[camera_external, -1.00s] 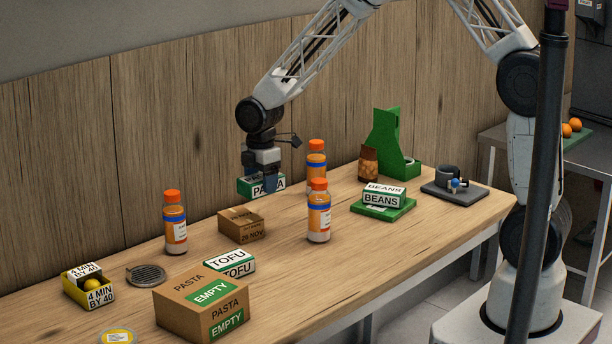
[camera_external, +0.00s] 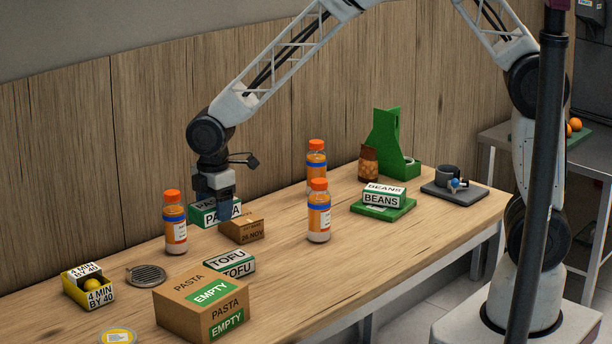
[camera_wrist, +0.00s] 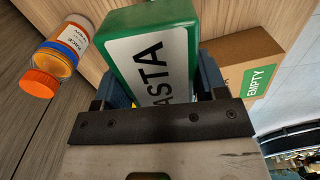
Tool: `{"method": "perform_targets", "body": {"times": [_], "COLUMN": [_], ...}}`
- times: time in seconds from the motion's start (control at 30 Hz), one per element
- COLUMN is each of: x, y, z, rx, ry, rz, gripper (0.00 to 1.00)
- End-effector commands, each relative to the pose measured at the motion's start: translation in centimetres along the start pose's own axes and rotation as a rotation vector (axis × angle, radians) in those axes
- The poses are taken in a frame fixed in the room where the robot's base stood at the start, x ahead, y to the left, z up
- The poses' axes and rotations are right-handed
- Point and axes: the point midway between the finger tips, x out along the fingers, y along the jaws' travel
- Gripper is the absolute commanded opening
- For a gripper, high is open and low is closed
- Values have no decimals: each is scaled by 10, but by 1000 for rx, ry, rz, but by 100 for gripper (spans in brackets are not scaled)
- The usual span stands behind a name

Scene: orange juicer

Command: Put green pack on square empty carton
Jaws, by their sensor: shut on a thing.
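My gripper (camera_external: 222,207) is shut on a green pack with a white PASTA label (camera_external: 204,216) and holds it above the table. In the wrist view the pack (camera_wrist: 150,52) fills the space between the fingers. The brown carton marked PASTA EMPTY (camera_external: 181,313) stands closed-looking at the front of the table, below and in front of the gripper. A brown carton with an EMPTY label (camera_wrist: 270,55) also shows in the wrist view, partly hidden behind the pack and finger.
An orange-capped bottle (camera_external: 174,225) stands just left of the held pack. A small brown box (camera_external: 243,229) is close at its right. A TOFU pack (camera_external: 237,271) lies behind the large carton. Two more bottles (camera_external: 319,215) stand further right. The front right tabletop is clear.

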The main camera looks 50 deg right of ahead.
Motion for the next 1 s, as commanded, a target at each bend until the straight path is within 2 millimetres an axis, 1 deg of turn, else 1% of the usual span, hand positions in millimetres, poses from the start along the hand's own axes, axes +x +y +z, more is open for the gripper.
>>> {"method": "perform_targets", "body": {"times": [0.03, 0.1, 0.37, 0.6, 0.8, 1.0], "x": [-2, -4, -11, -19, -23, -25], "y": [-8, -18, -58, -98, -125, -140], "z": [-12, -26, -75, -116, -142, -153], "rx": [-8, -10, -23, -33, -39, -41], "ry": [1, 1, 1, 1, 1, 1], "rz": [1, 1, 1, 0, 1, 1], "gripper": [37, 37, 37, 37, 37, 37]}}
